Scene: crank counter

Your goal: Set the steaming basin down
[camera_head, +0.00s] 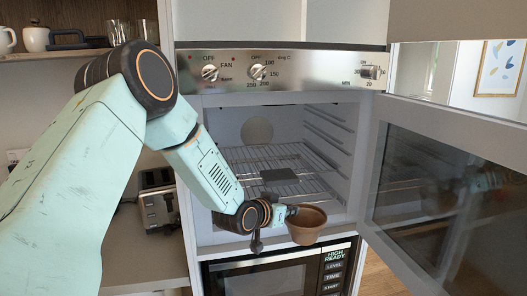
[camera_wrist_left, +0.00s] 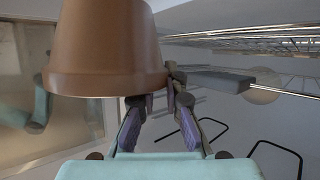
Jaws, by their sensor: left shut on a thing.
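The basin (camera_head: 306,225) is a round, brown, terracotta-like bowl with a thick rim. My left gripper (camera_head: 290,211) is shut on its rim from the left side. In the head view the basin is held roughly upright in front of the open oven, near the lower edge of its opening. In the left wrist view the basin (camera_wrist_left: 108,45) fills the upper left, rim downward in the picture, with my left fingertips (camera_wrist_left: 171,85) at its rim. The inside of the basin is mostly hidden, and no steam is visible. My right gripper does not show.
The oven's wire rack (camera_head: 270,165) holds a flat grey piece (camera_head: 280,177). The oven door (camera_head: 440,195) stands open to the right. A microwave (camera_head: 275,275) is below.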

